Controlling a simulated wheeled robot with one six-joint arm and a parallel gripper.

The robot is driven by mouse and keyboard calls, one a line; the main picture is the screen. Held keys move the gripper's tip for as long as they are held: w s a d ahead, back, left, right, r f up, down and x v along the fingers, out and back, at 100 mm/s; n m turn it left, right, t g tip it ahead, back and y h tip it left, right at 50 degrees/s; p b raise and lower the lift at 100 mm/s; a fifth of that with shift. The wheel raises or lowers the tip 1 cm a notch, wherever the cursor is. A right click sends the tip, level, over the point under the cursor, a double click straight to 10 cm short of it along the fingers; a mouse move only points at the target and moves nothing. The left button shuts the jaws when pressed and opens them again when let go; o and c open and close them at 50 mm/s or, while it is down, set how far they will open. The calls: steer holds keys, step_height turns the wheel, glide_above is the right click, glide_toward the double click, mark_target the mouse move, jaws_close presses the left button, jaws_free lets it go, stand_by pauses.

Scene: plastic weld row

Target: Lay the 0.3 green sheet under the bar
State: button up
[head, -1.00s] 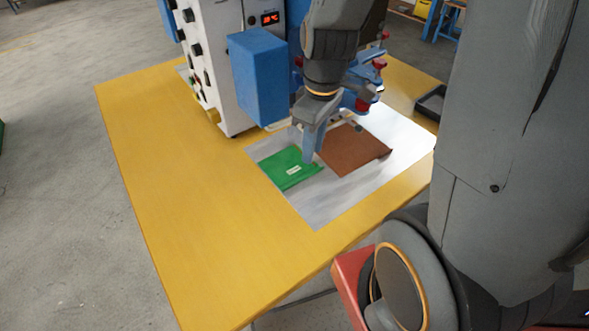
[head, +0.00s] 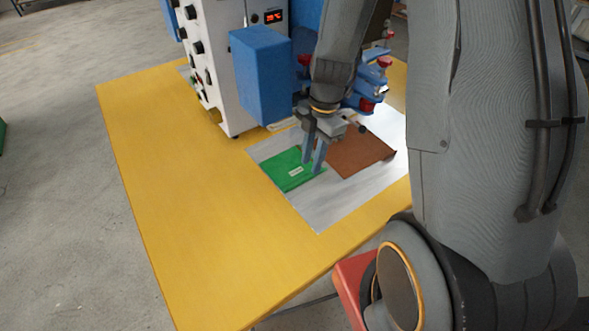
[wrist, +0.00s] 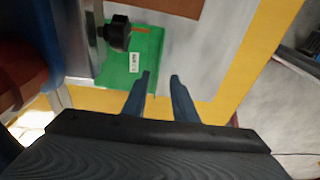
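The green sheet (head: 287,172) lies flat on the pale metal plate (head: 323,213), with a small white label on it. It also shows in the wrist view (wrist: 143,57), beyond my fingers, partly hidden by a black knob. My gripper (head: 311,170) is at the sheet's right side in the head view, fingers pointing down. In the wrist view the two fingers (wrist: 161,76) stand apart with nothing between them. I cannot tell whether they touch the sheet. The welding machine (head: 262,80) stands behind the sheet; its bar is not clearly visible.
A brown sheet (head: 358,153) lies on the plate right of the green one. Blue clamp parts with red knobs (head: 384,61) stand close behind my gripper. The yellow table (head: 180,190) is clear at the left and front.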

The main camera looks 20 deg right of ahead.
mark_target(307, 178)
steer(key=shift+a+f+p, duration=0.15)
steer(key=shift+f+p, duration=0.1)
steer(key=shift+f, duration=0.65)
steer(key=shift+a+f+p, duration=0.2)
steer(key=shift+f+p, duration=0.1)
steer(key=shift+f, duration=0.65)
steer(key=shift+a+f+p, duration=0.15)
steer(key=shift+f+p, duration=0.1)
steer(key=shift+f, duration=0.65)
jaws_close()
